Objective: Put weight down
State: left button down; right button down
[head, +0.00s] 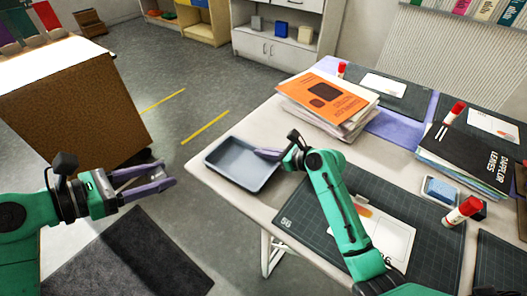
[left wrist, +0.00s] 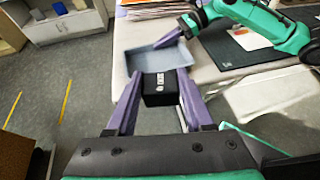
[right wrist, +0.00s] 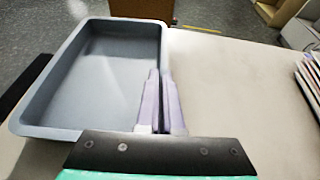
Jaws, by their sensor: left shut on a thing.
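A black block-shaped weight (left wrist: 160,90) with white lettering sits between the fingers of my left gripper (left wrist: 155,98) in the left wrist view. My left gripper (head: 165,176) is shut on it, out over the floor to the left of the table. In the head view I cannot make the weight out clearly. My right gripper (head: 262,153) is at the right rim of a grey-blue tray (head: 226,184). Its fingers (right wrist: 160,90) look shut together in the right wrist view, beside the tray's wall; I cannot tell whether they touch it. The tray (right wrist: 95,125) is empty.
The tray stands at the left corner of a white table (head: 212,133). A stack with an orange book (head: 328,92) on top lies behind it. A dark cutting mat (head: 300,215) and a red-capped glue stick (head: 462,210) are to the right. A brown box-like stand (head: 75,115) is at the left.

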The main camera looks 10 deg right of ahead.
pick_arm(q)
jog(key=w+d+f+n+t+y, duration=0.1)
jog(key=w+d+f+n+t, duration=0.1)
jog(key=w+d, duration=0.45)
jog(key=y, duration=0.1)
send_over(227, 168)
jog(key=shift+n+t, duration=0.3)
notch_tip(227, 168, down, 10)
jog(key=shift+d+f, duration=0.1)
jog(key=shift+f, duration=0.35)
jog(key=shift+f, duration=0.1)
jog(key=shift+f, duration=0.4)
jog(key=shift+c, duration=1.4)
grip_release()
jog(key=shift+f, duration=0.1)
